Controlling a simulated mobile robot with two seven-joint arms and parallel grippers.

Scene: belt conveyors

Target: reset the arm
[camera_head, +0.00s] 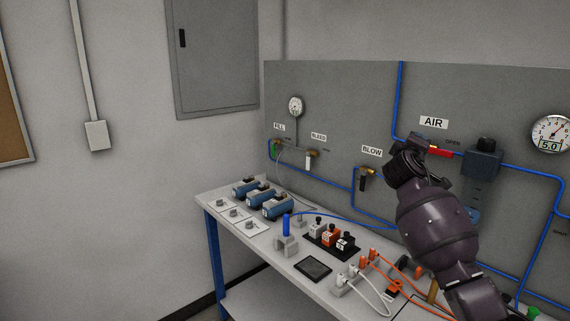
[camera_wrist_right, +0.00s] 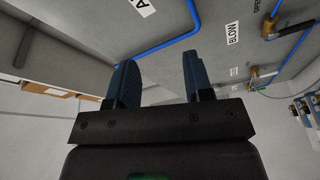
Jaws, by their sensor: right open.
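My right arm (camera_head: 435,225) comes in from the lower right of the head view and reaches up in front of the grey panel. Its gripper (camera_head: 408,160) is beside the red lever (camera_head: 441,153) of the AIR valve; I cannot tell whether they touch. In the right wrist view the gripper (camera_wrist_right: 158,78) has two dark blue fingers spread apart, with nothing between them. The fingertips in the head view are mostly hidden by the wrist. My left gripper is not in view.
The workbench (camera_head: 262,240) below holds blue devices (camera_head: 277,207), a black tablet (camera_head: 312,268), and orange and white cables. The grey panel (camera_head: 340,110) carries blue air pipes, a BLOW valve (camera_head: 364,177) and a gauge (camera_head: 551,133).

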